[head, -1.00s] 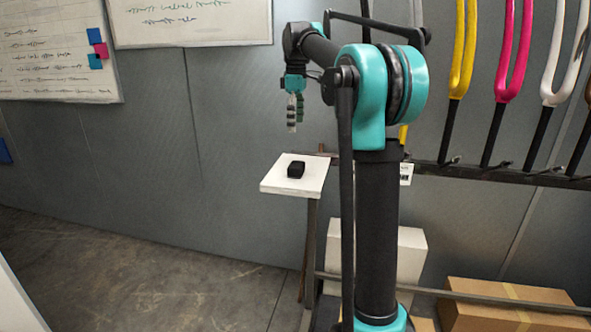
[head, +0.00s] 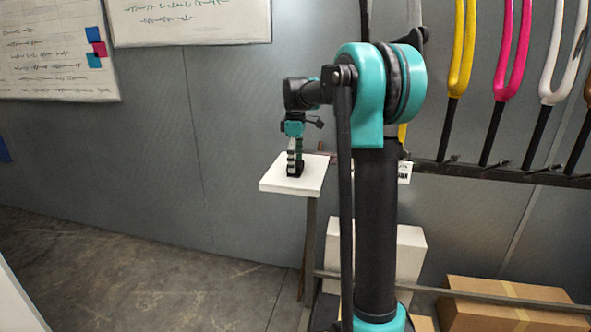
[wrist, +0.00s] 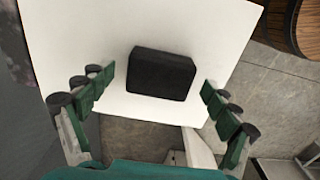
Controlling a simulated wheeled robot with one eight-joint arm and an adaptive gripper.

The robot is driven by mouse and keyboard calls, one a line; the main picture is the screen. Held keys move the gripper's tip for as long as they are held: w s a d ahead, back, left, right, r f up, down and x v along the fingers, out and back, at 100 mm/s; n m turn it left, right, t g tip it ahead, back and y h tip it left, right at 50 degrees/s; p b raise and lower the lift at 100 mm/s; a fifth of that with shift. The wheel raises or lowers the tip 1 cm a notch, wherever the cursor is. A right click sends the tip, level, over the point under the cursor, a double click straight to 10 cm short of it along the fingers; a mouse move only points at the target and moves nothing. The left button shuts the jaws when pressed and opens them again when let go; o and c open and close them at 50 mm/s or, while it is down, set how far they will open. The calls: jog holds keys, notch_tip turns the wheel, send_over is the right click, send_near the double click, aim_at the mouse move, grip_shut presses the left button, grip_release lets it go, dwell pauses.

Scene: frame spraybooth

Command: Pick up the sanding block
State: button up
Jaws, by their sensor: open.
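The sanding block is a small black block with rounded edges. In the wrist view the sanding block (wrist: 161,75) lies on a white square shelf top (wrist: 75,40), near its front edge. My gripper (wrist: 157,84) is open, with one green finger on each side of the block and a gap to it on both sides. In the head view my gripper (head: 295,172) points down at the shelf top (head: 280,187), and its fingers mostly hide the block.
In the head view, colourful frames (head: 461,55) hang on a rack at the right. Cardboard boxes (head: 500,308) and a white box (head: 410,260) stand low beside my arm. In the wrist view, a round wooden-topped thing (wrist: 308,25) is at the upper right.

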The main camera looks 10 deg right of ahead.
jog(key=shift+f, duration=0.6)
jog(key=c, duration=1.3)
notch_tip(320, 180, up, 20)
jog(key=shift+r, duration=0.1)
jog(key=o, duration=0.7)
jog(key=shift+c, duration=0.2)
jog(key=c, duration=0.5)
jog(key=shift+o, duration=0.2)
